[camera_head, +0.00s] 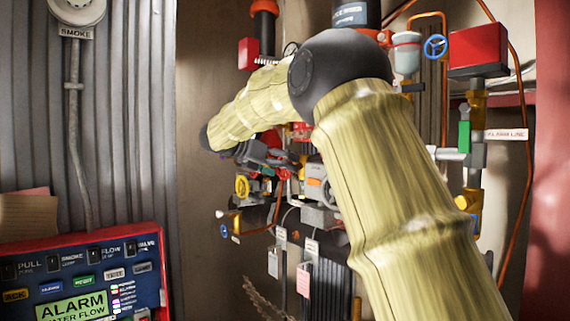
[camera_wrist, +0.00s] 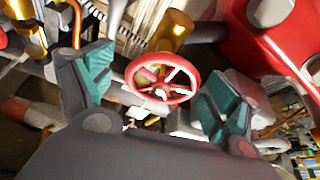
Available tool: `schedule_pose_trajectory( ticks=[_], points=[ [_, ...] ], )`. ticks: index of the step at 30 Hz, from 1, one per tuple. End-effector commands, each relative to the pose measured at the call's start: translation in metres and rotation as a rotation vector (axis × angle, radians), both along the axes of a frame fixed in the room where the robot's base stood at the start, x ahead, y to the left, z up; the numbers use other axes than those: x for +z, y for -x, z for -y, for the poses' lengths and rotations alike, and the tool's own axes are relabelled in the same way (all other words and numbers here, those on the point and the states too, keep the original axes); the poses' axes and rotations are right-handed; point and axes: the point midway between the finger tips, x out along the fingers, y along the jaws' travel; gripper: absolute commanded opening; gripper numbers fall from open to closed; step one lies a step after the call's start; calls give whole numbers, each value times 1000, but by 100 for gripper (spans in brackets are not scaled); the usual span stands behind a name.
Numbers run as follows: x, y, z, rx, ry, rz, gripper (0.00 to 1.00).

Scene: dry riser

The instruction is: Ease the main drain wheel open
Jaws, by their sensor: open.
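A red spoked handwheel (camera_wrist: 163,81) shows in the wrist view, on a brass-coloured valve body (camera_wrist: 170,29). No label on it is legible, so I cannot confirm that it is the main drain wheel. My gripper (camera_wrist: 153,76) is open, with one teal-padded finger on each side of the wheel. The wheel appears in the gap, apart from both pads; its exact depth is unclear. In the head view my gripper (camera_head: 257,152) is small among the pipework, and my arm hides part of the riser. I cannot clearly pick out the red wheel there.
In the head view, a yellow wheel (camera_head: 242,187) and a blue wheel (camera_head: 224,231) sit low on the riser. Another blue wheel (camera_head: 435,46) is upper right, near a red box (camera_head: 477,46). A red alarm panel (camera_head: 82,275) stands lower left. Pipes crowd my gripper.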

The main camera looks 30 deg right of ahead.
Motion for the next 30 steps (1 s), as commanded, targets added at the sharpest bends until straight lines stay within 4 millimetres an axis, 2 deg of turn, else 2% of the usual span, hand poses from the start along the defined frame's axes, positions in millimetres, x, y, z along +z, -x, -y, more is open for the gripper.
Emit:
schedule_pose_trajectory(
  ticks=[4, 14, 15, 17, 22, 23, 30],
  points=[
    [-2, 0, 9, 1, 1, 1, 89],
    [-5, -1, 11, 2, 1, 2, 89],
    [-5, -1, 11, 2, 1, 2, 87],
    [-5, -1, 11, 2, 1, 2, 77],
    [-5, -1, 11, 1, 0, 2, 46],
    [-5, -1, 11, 1, 0, 2, 43],
    [-5, -1, 11, 1, 1, -14, 43]
  ],
)
